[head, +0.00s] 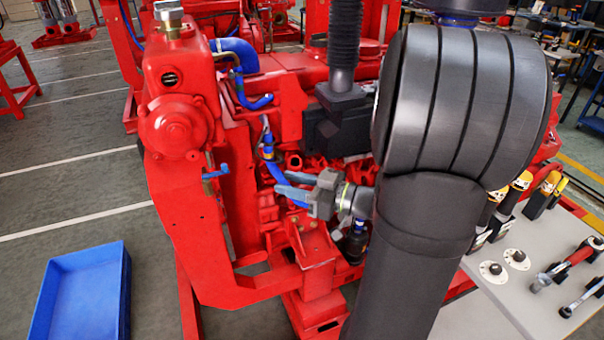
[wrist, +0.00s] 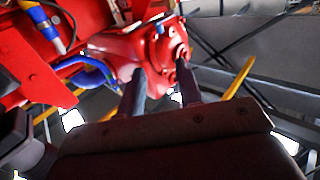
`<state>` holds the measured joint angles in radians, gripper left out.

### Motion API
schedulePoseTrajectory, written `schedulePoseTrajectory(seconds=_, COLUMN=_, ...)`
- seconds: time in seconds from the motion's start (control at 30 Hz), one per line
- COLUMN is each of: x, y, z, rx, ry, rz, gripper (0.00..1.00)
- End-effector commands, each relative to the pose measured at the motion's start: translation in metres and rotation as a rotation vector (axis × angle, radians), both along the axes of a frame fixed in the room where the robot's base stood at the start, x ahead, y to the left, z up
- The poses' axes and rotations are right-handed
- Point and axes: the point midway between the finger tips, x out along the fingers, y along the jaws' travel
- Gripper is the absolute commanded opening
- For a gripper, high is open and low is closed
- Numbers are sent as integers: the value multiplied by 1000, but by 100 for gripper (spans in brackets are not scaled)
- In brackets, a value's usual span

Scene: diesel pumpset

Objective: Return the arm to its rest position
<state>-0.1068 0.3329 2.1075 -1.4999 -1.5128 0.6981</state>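My gripper (head: 280,182) is in front of the red diesel pumpset (head: 180,170), near the middle of the head view. Its two grey-blue fingers point left, towards the engine's hoses. In the wrist view my gripper (wrist: 160,70) shows both fingers spread apart with nothing between them. Behind the fingertips is a red round housing (wrist: 150,50) of the machine; I cannot tell the exact distance to it. My dark arm covers much of the right half of the head view and hides part of the engine.
A blue tray (head: 80,290) lies on the floor at lower left. Blue hoses (head: 240,52) run along the engine. Open floor (head: 85,190) shows at left.

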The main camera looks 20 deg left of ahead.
Motion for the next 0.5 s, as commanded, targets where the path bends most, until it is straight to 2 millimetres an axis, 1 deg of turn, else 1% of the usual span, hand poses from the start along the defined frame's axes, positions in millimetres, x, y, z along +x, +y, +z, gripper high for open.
schedulePoseTrajectory(seconds=0.27, x=0, y=3, z=0, rx=0, ry=0, rz=0, gripper=33)
schedulePoseTrajectory(seconds=0.37, x=0, y=11, z=0, rx=-1, ry=0, rz=2, gripper=33)
schedulePoseTrajectory(seconds=0.5, x=-1, y=28, z=-1, rx=-1, ry=1, rz=4, gripper=33)
